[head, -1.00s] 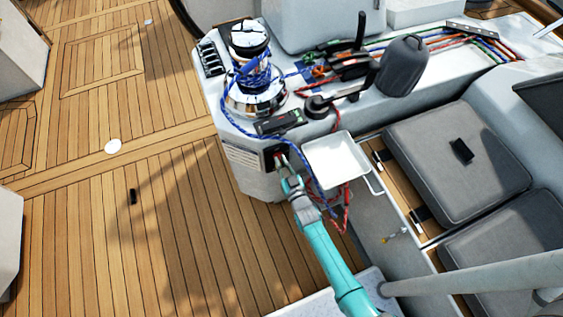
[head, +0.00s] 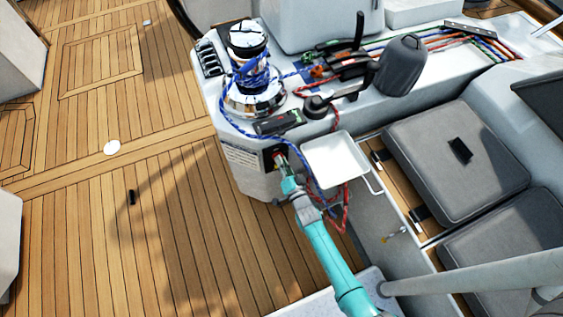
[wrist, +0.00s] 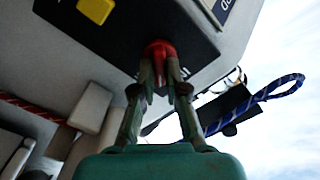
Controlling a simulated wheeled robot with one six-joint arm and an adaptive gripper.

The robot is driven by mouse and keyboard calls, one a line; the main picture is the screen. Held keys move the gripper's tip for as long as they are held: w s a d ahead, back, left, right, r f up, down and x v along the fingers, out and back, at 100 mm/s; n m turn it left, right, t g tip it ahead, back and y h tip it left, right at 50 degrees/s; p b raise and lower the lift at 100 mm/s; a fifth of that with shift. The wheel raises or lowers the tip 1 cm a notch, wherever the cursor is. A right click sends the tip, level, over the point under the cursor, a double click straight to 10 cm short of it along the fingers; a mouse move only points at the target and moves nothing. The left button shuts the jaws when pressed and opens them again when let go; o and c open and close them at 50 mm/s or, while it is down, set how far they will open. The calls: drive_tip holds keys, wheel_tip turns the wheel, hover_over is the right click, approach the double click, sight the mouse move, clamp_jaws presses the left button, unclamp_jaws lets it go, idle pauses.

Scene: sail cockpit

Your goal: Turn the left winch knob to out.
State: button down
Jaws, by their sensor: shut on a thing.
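The red winch knob (wrist: 159,50) sits on a black panel (wrist: 120,22) in the wrist view. My gripper (wrist: 160,72) has its two fingers closed on the knob from either side. In the head view my gripper (head: 281,160) reaches the dark panel (head: 268,158) on the front face of the white console, below the winch. The knob is mostly hidden by the fingers there, and its pointing direction cannot be read. A yellow part (wrist: 96,9) sits on the same panel in the wrist view. Lettering at the panel's right is cut off.
A chrome winch (head: 250,90) wrapped with blue rope stands on the console above. A white tray (head: 336,158) is just right of my gripper, with blue and red ropes hanging beside it. Grey cushions (head: 455,150) lie at the right. The wooden deck (head: 90,210) at the left is mostly clear.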

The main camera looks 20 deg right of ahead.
drive_tip(key=m, duration=0.8)
drive_tip(key=shift+d+f+m, duration=0.15)
drive_tip(key=shift+f+m, duration=0.1)
drive_tip(key=shift+m, duration=0.15)
idle(0.4)
drive_tip(key=c, duration=1.2)
unclamp_jaws()
drive_tip(key=shift+s, duration=0.1)
drive_tip(key=s, duration=1.1)
drive_tip(key=shift+s, duration=0.4)
